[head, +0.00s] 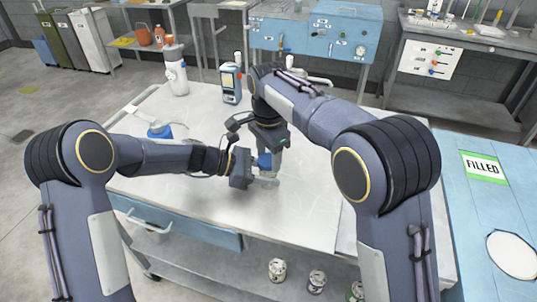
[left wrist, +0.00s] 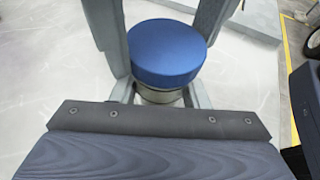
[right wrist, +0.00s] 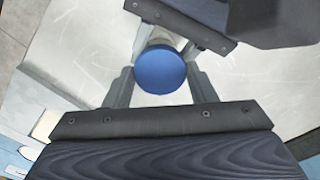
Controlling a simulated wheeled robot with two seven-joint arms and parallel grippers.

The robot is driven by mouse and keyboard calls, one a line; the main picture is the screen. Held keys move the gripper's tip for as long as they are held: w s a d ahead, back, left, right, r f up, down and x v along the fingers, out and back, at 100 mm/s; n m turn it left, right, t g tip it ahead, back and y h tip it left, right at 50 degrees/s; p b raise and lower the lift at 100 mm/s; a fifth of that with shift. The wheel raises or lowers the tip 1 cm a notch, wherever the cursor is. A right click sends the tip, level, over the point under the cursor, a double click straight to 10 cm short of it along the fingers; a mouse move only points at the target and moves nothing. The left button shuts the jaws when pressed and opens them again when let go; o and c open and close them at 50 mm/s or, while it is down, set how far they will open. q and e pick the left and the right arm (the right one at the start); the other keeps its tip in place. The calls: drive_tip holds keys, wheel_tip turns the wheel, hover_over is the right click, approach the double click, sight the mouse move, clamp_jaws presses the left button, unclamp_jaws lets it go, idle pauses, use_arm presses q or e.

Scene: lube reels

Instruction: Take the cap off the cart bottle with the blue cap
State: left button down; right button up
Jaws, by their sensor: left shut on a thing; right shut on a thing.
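The blue cap (head: 264,160) sits at the top of a pale bottle (head: 270,172) on the white cart top (head: 200,205). The bottle is mostly hidden by my grippers. My left gripper (head: 262,181) is shut on the bottle from the side, below the cap. The left wrist view shows the cap (left wrist: 167,54) above a pale neck (left wrist: 160,96); I cannot tell whether a gap lies between them. My right gripper (right wrist: 160,88) comes from above and is shut on the cap (right wrist: 160,70), one finger on each side.
A blue item (head: 160,130) lies behind my left arm. Several cans (head: 277,269) are on the lower shelf. A blue table marked FILLED (head: 484,167) is at right. The cart's front is clear.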

use_arm(q)
drive_tip(key=shift+w, duration=0.1)
use_arm(e)
drive_tip(key=n, duration=1.3)
use_arm(q)
drive_tip(key=shift+a, duration=0.1)
use_arm(e)
drive_tip(key=n, duration=0.5)
drive_tip(key=shift+n, duration=0.4)
drive_tip(key=n, duration=0.6)
drive_tip(key=shift+r, duration=0.2)
drive_tip(key=shift+r, duration=1)
